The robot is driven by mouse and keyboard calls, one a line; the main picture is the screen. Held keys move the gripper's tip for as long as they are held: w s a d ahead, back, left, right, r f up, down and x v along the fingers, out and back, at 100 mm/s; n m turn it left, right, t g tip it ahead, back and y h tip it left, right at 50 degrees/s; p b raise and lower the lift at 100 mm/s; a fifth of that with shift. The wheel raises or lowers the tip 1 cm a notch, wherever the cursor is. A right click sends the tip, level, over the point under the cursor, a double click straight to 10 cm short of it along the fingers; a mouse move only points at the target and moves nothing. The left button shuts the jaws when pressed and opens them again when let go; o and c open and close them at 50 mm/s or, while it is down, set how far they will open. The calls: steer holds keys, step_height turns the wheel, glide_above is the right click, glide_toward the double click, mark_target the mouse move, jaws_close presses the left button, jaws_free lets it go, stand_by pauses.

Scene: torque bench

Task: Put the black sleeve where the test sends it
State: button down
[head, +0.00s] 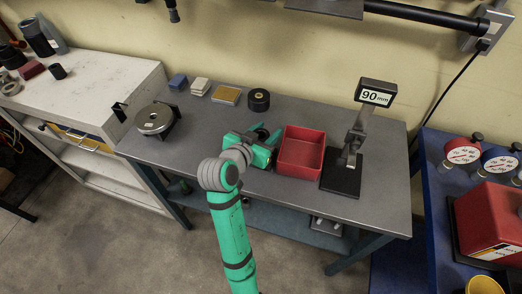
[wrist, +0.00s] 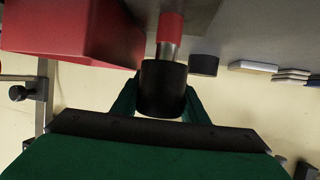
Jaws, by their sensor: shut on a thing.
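My gripper (head: 267,134) is over the bench, just left of the red bin (head: 301,168). In the wrist view it is shut on the black sleeve (wrist: 162,92), a short dark cylinder between the green fingers. A silver pin (wrist: 168,50) with a red part (wrist: 171,27) lines up with the sleeve's end; I cannot tell whether it enters the sleeve. In the head view the sleeve is hidden by my gripper. A stand with a display (head: 375,97) reading 90 mm stands right of the bin.
A black ring-like cylinder (head: 259,99), a tan-topped block (head: 226,95), a white block (head: 200,86) and a blue block (head: 178,82) line the bench's back. A round metal device (head: 155,118) sits at left. A blue bench (head: 436,190) with dials stands right.

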steer(key=shift+w+a+r, duration=0.1)
steer(key=shift+r, duration=0.55)
steer(key=shift+d+r, duration=0.25)
steer(key=shift+a+r, duration=0.15)
steer(key=shift+r, duration=2)
